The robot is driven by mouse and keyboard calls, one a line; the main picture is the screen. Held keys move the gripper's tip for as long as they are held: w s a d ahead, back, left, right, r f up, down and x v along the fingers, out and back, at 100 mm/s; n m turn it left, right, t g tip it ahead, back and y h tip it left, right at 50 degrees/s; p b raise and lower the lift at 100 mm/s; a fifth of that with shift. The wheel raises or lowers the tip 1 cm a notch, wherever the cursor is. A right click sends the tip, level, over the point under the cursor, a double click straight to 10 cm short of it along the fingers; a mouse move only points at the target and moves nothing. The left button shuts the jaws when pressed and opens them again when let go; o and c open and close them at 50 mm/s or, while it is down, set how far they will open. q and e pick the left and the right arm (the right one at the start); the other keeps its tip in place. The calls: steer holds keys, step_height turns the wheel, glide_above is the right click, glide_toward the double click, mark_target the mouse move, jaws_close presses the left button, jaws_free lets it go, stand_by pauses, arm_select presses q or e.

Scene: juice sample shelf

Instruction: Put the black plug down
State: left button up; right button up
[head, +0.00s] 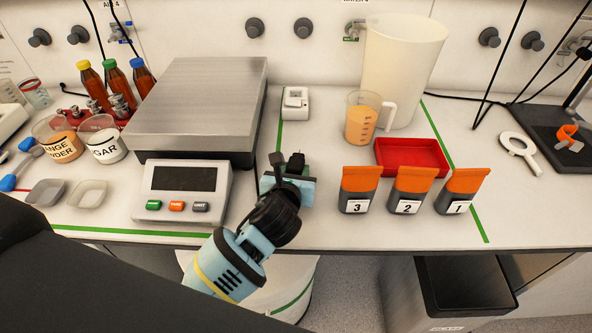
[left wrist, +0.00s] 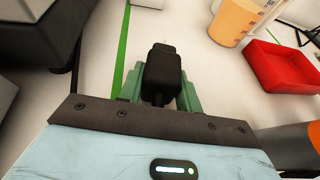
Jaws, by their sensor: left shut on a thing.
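The black plug (left wrist: 163,75) is between the green fingers of my left gripper (left wrist: 160,92) in the left wrist view. The fingers are shut on it. In the head view the black plug (head: 297,160) shows at the tip of my left gripper (head: 288,172), above the white bench, right of the scale and left of pouch 3. I cannot tell whether the plug touches the bench. A white socket box (head: 295,103) stands behind it, near a green tape line. My right gripper is not in view.
A steel-topped scale (head: 190,110) stands left of the gripper. Pouches 3 (head: 357,190), 2 (head: 410,190) and 1 (head: 460,192) stand to the right. A red tray (head: 412,157), a juice jug (head: 361,122) and a tall white container (head: 400,70) are behind. Clear bench lies between plug and socket box.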

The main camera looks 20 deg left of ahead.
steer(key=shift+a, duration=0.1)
arm_select(q)
steer(key=shift+f, duration=0.3)
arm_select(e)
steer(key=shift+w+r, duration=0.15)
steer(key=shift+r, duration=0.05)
arm_select(q)
steer(key=o, duration=1.2)
steer(key=shift+r, duration=0.1)
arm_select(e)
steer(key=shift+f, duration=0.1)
arm_select(q)
steer(key=shift+r, duration=0.25)
steer(key=p+v, duration=0.1)
steer(key=v, duration=0.9)
steer(key=shift+s, duration=0.25)
steer(key=shift+s+r, duration=0.25)
steer(key=shift+s, duration=0.45)
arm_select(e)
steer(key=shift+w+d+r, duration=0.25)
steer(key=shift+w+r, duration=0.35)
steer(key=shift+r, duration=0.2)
arm_select(q)
steer(key=shift+d, duration=0.1)
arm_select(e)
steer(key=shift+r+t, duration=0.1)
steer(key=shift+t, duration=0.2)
